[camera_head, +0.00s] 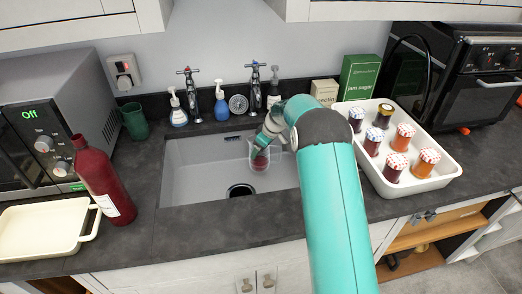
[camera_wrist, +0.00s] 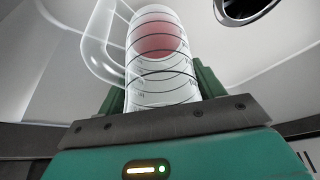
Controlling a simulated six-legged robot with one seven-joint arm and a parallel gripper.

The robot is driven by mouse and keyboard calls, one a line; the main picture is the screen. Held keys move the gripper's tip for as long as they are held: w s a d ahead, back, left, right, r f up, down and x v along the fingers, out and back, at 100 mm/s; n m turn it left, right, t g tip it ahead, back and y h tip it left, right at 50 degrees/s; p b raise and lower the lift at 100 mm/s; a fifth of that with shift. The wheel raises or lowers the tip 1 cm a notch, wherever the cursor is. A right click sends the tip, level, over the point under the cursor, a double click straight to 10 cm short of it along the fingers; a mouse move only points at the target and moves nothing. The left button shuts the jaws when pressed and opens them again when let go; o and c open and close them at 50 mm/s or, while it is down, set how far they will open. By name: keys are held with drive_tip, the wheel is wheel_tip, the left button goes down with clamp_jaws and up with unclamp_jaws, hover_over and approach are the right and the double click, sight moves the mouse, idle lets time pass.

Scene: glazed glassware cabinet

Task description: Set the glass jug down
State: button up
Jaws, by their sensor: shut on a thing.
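The glass jug (camera_wrist: 160,75) is clear, with dark measuring rings, a glass handle on its left and something red showing inside or through it. My gripper (camera_wrist: 160,102) is shut on it, with the green fingers on either side of its body. In the head view the jug (camera_head: 259,158) is over the grey sink basin (camera_head: 200,182), and my gripper (camera_head: 264,140) reaches it from above. I cannot tell whether the jug's base touches the basin floor. My arm hides the right part of the sink.
Two taps (camera_head: 190,85) stand behind the sink, with soap bottles (camera_head: 177,110) beside them. A white tray of several jars (camera_head: 447,170) is on the right. A dark red bottle (camera_head: 100,180) and a cream dish (camera_head: 45,232) are on the left.

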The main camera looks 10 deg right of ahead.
drive_tip(key=shift+f, duration=0.5)
drive_tip(key=shift+f, duration=0.1)
drive_tip(key=o, duration=1.2)
drive_tip(key=shift+c, duration=0.2)
drive_tip(key=v, duration=1.2)
